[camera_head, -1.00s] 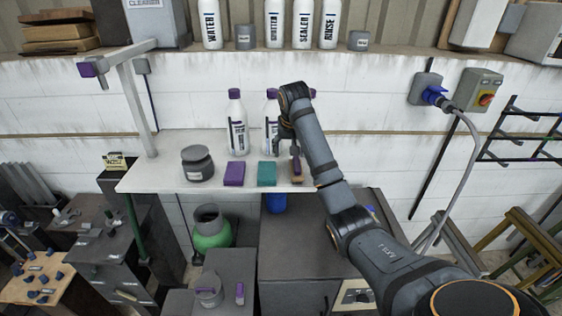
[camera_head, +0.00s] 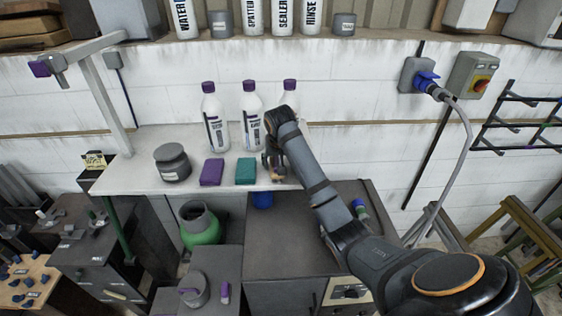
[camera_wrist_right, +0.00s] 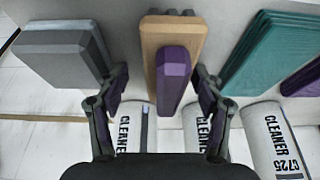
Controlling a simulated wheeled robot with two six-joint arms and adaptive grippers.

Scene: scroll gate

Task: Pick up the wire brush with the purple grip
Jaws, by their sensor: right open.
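The wire brush (camera_wrist_right: 174,75) has a tan wooden body and a purple grip; in the right wrist view it stands between my fingers. In the head view its tan part (camera_head: 278,174) shows near the right end of the white shelf (camera_head: 130,182), mostly hidden by my gripper. My right gripper (camera_wrist_right: 160,85) is open, one finger on each side of the brush, with no clear contact. In the head view the right gripper (camera_head: 272,163) is low over the shelf. My left gripper is not in view.
A teal pad stack (camera_head: 246,171) and a purple pad stack (camera_head: 211,172) lie left of the brush. Several white bottles (camera_head: 215,117) with purple caps stand behind. A grey block (camera_wrist_right: 65,48) is close on the other side. A grey jar (camera_head: 172,163) stands farther left.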

